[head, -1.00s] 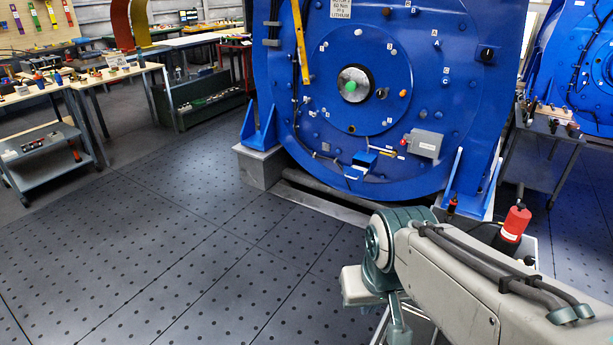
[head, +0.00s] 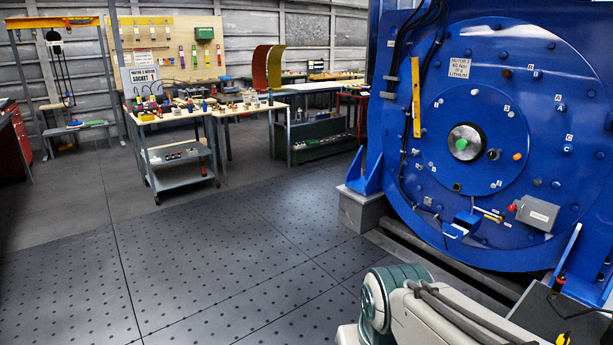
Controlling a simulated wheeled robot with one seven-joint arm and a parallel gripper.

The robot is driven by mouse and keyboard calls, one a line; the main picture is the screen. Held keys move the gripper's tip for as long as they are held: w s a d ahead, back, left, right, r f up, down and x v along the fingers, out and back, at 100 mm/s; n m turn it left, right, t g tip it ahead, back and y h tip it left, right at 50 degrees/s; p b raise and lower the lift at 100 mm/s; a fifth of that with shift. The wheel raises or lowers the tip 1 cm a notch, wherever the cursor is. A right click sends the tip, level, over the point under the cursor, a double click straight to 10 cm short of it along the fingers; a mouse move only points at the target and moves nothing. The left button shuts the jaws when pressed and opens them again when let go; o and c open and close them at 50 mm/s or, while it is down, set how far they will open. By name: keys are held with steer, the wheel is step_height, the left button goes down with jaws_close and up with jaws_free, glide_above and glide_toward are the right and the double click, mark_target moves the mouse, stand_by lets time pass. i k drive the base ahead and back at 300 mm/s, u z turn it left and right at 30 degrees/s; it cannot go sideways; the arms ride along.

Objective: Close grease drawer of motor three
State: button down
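The big blue motor (head: 440,215) stands at the right of the head view, with a label reading motor 3 (head: 459,68) near its top. My arm shows at the bottom right, below and in front of the motor. My gripper is out of view.
A grey box with a red knob (head: 537,214) is on the motor's lower right. A grey cart (head: 180,177) and workbenches (head: 240,109) stand at the back left. A yellow gantry (head: 52,22) stands far left. The dark perforated floor (head: 200,270) is clear in the middle.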

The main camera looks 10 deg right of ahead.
mark_target(455, 232)
steer(key=i, duration=1.7)
steer(key=z, duration=0.6)
steer(key=i, duration=1.95)
steer(key=z, duration=0.8)
steer(key=i, duration=0.65)
steer(key=z, duration=0.15)
